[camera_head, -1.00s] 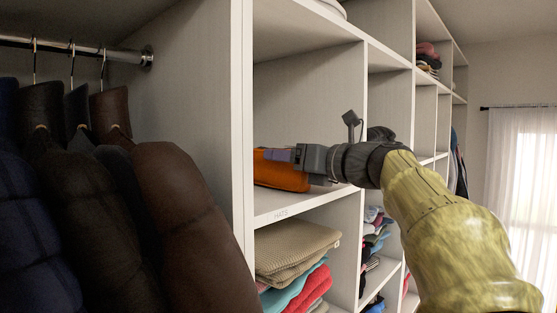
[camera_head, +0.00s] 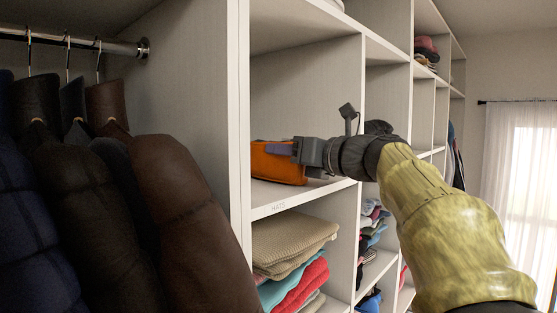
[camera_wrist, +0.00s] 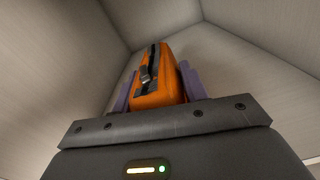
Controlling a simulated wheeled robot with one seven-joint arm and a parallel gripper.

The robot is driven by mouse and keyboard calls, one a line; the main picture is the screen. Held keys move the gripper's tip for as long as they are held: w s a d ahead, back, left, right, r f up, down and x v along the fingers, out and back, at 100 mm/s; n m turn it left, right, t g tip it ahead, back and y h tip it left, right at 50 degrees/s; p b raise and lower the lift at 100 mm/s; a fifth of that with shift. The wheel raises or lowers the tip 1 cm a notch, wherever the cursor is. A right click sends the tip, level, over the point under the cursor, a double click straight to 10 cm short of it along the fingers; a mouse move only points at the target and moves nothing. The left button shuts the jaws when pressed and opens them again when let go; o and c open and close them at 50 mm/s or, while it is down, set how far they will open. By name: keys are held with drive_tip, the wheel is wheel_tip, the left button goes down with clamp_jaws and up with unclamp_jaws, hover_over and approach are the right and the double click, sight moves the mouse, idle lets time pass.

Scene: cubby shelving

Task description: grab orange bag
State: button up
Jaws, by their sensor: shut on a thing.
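The orange bag (camera_head: 277,168) is in the cubby above the shelf edge marked HATS, at its left side in the head view. My gripper (camera_head: 278,149) reaches into this cubby from the right and is shut on the bag. In the wrist view the bag (camera_wrist: 157,78) stands between my two purple fingers, one on each side, with a dark zip and a buckle strap along it. My gripper (camera_wrist: 155,88) covers the near end of the bag. I cannot tell whether the bag's underside touches the shelf.
A white upright panel (camera_head: 239,120) borders the cubby on the left. Folded tan cloth (camera_head: 290,240) and other clothes fill the cubby below. Dark jackets (camera_head: 165,220) hang at the left. The cubby has free room above and behind the bag.

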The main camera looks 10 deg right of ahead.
drive_tip(key=shift+r, duration=0.15)
drive_tip(key=shift+s+d+r+b, duration=0.1)
drive_tip(key=shift+s+r+b, duration=0.05)
drive_tip(key=shift+b, duration=0.35)
wheel_tip(320, 180, up, 7)
drive_tip(key=shift+f+p, duration=0.15)
drive_tip(key=shift+p, duration=0.2)
drive_tip(key=b+v, duration=0.4)
drive_tip(key=v, duration=1.5)
drive_tip(key=shift+s+d, duration=0.2)
drive_tip(key=shift+d, duration=0.1)
